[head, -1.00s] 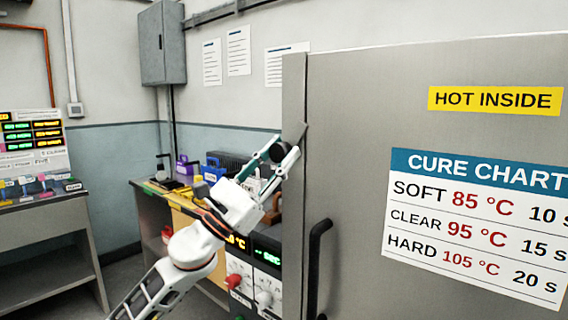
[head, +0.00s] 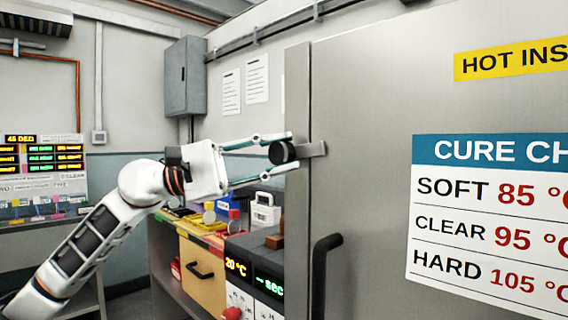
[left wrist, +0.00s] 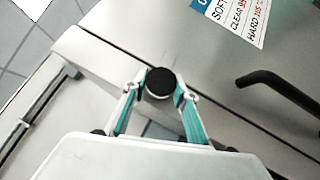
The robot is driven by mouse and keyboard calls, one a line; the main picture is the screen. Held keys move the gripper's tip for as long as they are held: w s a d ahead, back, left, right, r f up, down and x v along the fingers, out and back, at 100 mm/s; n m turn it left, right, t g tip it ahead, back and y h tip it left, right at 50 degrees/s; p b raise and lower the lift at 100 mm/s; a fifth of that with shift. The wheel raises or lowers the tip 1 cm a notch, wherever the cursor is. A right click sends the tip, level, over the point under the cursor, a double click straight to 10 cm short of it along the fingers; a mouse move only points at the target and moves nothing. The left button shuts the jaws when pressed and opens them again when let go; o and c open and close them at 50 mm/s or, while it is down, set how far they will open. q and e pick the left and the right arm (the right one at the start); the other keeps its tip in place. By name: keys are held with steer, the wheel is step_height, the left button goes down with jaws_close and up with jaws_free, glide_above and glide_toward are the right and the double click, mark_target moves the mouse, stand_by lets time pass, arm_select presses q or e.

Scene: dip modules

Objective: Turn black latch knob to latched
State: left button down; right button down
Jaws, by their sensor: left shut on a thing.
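The black latch knob (head: 282,152) sits at the left edge of the grey metal door (head: 370,130), with a short metal latch bar (head: 312,149) reaching right from it onto the door face. My left gripper (head: 284,154) comes in from the left with its teal fingers above and below the knob. In the left wrist view, the knob (left wrist: 160,82) lies between the fingertips, one on each side, and the gripper (left wrist: 160,92) is shut on it. My right gripper is not in view.
A black door handle (head: 323,270) sticks out below the knob; it also shows in the left wrist view (left wrist: 280,88).

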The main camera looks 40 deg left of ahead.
arm_select(q)
steer(key=shift+m+g+y, duration=0.3)
steer(key=shift+m+g, duration=0.3)
steer(key=shift+m, duration=0.1)
steer(key=c, duration=1.6)
jaws_free()
steer(key=shift+a, duration=0.1)
steer(key=shift+s+a+f, duration=0.15)
steer(key=shift+s+a, duration=0.2)
steer(key=shift+a, duration=0.05)
steer(key=v, duration=1)
steer(key=shift+s+a, duration=0.25)
steer(key=shift+s, duration=0.05)
